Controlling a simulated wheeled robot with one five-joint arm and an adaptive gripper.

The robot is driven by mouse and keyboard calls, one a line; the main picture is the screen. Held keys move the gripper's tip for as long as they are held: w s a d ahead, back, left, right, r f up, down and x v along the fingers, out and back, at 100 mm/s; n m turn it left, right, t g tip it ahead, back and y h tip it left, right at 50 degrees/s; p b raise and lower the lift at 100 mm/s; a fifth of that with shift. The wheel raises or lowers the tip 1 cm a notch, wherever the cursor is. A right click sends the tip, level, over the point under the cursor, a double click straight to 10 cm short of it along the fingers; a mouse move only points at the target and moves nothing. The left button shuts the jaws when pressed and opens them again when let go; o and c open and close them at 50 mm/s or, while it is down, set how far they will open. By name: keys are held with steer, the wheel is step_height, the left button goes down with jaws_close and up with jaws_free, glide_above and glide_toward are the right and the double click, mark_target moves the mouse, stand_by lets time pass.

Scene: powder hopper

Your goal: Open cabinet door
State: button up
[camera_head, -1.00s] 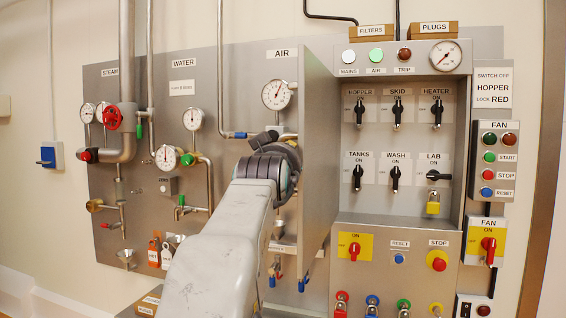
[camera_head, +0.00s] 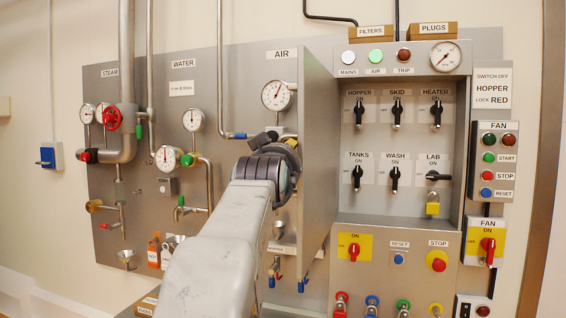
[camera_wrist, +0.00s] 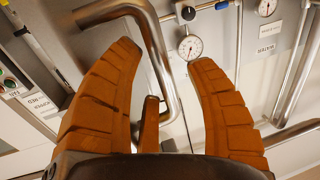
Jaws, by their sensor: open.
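The cabinet door (camera_head: 320,150) is a plain grey panel in the head view. It stands swung out on the left side of the cabinet (camera_head: 402,205), whose switches are exposed. In the wrist view, my gripper (camera_wrist: 164,55) has its two orange ribbed fingers spread wide apart. A bent shiny metal bar (camera_wrist: 157,60) shows between and beyond the fingers; it looks like the door's handle, but I cannot tell for sure. I see no clear grip on it. In the head view, my wrist hides the fingers near the door's left side.
Left of the door, a wall panel carries pipes, gauges (camera_head: 278,95), a red valve wheel (camera_head: 112,117) and padlocks. Boxes (camera_head: 433,30) sit on top of the cabinet. A fan control box (camera_head: 497,163) and a yellow fan switch (camera_head: 486,243) are at the right.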

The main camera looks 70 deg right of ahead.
steer(key=s+a, duration=0.2)
steer(key=a, duration=0.9)
steer(key=shift+a, duration=0.3)
steer(key=shift+s, duration=0.1)
